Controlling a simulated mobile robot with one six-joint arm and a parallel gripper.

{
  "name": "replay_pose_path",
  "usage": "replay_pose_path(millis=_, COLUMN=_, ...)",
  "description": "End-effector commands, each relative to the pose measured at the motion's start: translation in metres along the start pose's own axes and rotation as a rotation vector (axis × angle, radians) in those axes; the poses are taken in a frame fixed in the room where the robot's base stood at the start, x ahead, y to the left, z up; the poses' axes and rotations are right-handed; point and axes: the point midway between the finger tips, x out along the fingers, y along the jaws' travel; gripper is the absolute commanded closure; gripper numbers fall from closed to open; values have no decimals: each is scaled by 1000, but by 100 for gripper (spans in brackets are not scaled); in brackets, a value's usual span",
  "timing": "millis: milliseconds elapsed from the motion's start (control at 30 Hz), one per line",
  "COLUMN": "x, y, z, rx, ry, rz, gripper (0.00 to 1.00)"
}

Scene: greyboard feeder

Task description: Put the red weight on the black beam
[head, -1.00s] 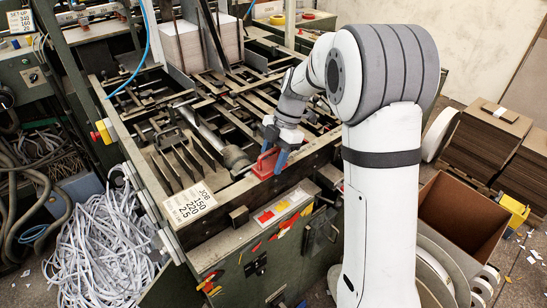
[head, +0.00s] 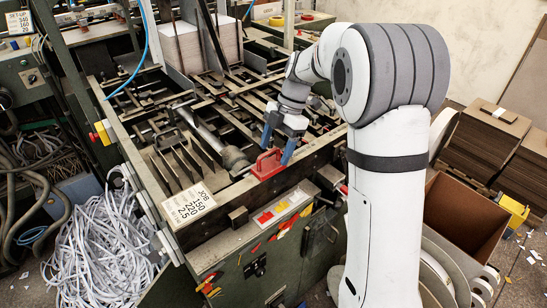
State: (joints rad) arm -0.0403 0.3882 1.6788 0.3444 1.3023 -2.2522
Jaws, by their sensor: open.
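The red weight (head: 267,168), a block with a handle on top, sits upright on the black beam (head: 313,158) along the front of the machine. My gripper (head: 275,152) is open, with its two blue fingers pointing down just above and around the weight's handle. The right fingertip overlaps the weight's right end in the picture. I cannot tell whether either finger touches it.
A white job card (head: 189,205) lies on the frame at the front left corner. Bars and rods fill the machine bed behind the beam. A tray of coloured pieces (head: 281,208) is on the lower front ledge. A cardboard box (head: 465,222) stands at right.

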Motion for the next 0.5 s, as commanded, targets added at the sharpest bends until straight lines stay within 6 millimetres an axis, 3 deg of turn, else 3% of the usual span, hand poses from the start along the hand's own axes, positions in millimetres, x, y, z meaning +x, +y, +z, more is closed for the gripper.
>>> replay_pose_path(millis=200, x=-48, y=1, z=1, rx=-1, ry=-1, rz=3, gripper=33)
replay_pose_path(millis=500, x=-81, y=-1, z=-1, rx=11, ry=-3, rz=1, gripper=33)
